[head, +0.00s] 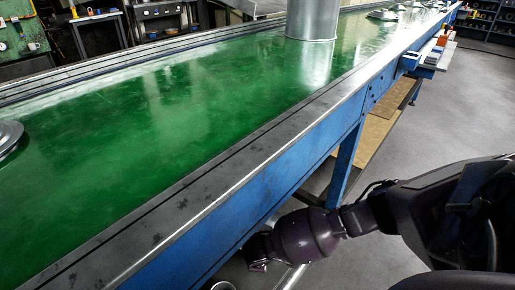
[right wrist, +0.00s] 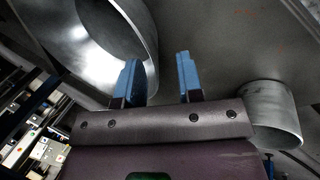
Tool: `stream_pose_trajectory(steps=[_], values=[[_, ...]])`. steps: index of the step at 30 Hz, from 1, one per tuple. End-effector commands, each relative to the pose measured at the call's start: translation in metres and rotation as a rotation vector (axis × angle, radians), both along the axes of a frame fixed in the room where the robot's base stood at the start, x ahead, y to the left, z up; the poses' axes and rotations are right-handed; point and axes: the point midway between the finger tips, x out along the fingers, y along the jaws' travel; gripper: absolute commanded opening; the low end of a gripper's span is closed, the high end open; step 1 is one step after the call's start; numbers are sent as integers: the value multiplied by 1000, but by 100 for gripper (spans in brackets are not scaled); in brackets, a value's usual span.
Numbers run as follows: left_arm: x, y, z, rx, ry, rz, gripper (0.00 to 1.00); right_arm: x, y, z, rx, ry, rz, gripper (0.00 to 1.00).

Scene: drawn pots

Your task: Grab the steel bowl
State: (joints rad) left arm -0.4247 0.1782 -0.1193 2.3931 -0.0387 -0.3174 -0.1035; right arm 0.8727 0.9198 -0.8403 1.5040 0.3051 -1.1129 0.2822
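In the right wrist view, a large round steel vessel (right wrist: 138,22), possibly the steel bowl, shows its curved wall at the upper left, cut off by the frame. My right gripper (right wrist: 158,76) has two blue fingers, apart, with nothing seen between them. The left finger overlaps the vessel's wall in the picture; I cannot tell whether they touch. In the head view, my right arm reaches low beside the bench, and its fingers are hidden. A grey round rim (head: 222,286) peeks in at the bottom edge there. My left gripper is not in view.
A green-topped bench (head: 170,125) with a blue frame runs across the head view. A tall steel cylinder (head: 313,18) stands on it, and a round steel piece (head: 8,137) lies at the left edge. A smaller steel cylinder (right wrist: 272,115) is right of my fingers.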

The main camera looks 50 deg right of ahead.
Motion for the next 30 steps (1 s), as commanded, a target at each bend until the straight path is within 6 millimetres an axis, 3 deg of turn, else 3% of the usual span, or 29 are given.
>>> stream_pose_trajectory(steps=[13,25,30], values=[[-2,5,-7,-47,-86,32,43,14,-19,-41,-1,5,0,34],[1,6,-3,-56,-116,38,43,20,-21,-43,0,-4,0,34],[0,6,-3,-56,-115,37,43,20,-21,-43,1,-4,0,8]])
